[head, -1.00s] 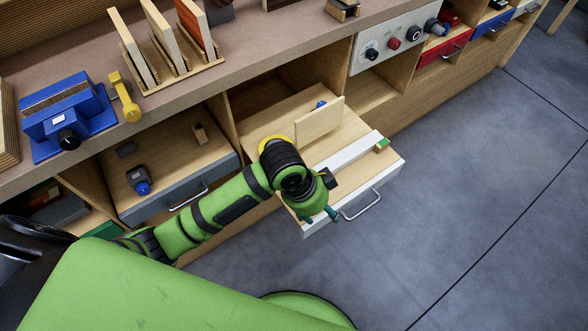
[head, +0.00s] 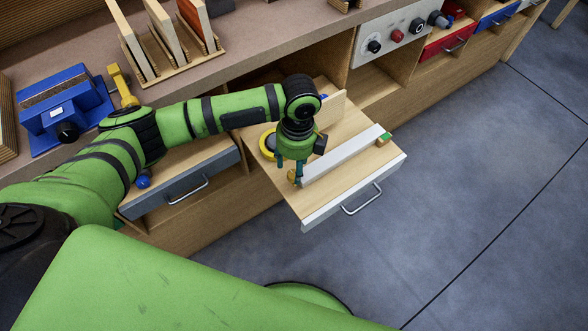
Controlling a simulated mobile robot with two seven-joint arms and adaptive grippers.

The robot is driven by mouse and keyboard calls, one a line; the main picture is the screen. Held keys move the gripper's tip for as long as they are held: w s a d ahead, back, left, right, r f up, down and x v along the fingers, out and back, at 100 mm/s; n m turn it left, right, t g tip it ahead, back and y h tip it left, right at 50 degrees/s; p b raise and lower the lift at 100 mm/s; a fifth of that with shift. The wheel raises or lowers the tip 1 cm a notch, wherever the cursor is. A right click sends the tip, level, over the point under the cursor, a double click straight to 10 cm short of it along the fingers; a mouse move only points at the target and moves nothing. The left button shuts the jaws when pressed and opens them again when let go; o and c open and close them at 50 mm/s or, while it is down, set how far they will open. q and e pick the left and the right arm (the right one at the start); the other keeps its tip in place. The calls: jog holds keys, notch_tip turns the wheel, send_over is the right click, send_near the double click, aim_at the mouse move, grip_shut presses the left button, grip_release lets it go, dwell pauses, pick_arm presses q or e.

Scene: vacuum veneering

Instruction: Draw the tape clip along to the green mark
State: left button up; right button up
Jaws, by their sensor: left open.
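A white strip (head: 345,156) lies across the pulled-out wooden drawer (head: 335,196), with a green mark (head: 386,137) by its far right end. A small orange-tan piece (head: 291,176), which looks like the tape clip, is at the strip's near left end, partly hidden by a finger. My left gripper (head: 289,171) points down over that end. Its teal fingers are apart, close to the small piece; I cannot tell whether they touch it. A yellow ring (head: 266,144), perhaps the tape roll, lies left of the gripper, partly covered. My right gripper is out of view.
The drawer has a white front with a metal handle (head: 363,202). A grey-fronted drawer (head: 180,186) is at left. The floor at right is clear.

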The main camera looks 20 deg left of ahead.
aim_at(294, 174)
pick_arm(q)
jog(key=shift+f, duration=1.6)
jog(key=shift+s, duration=0.1)
grip_shut()
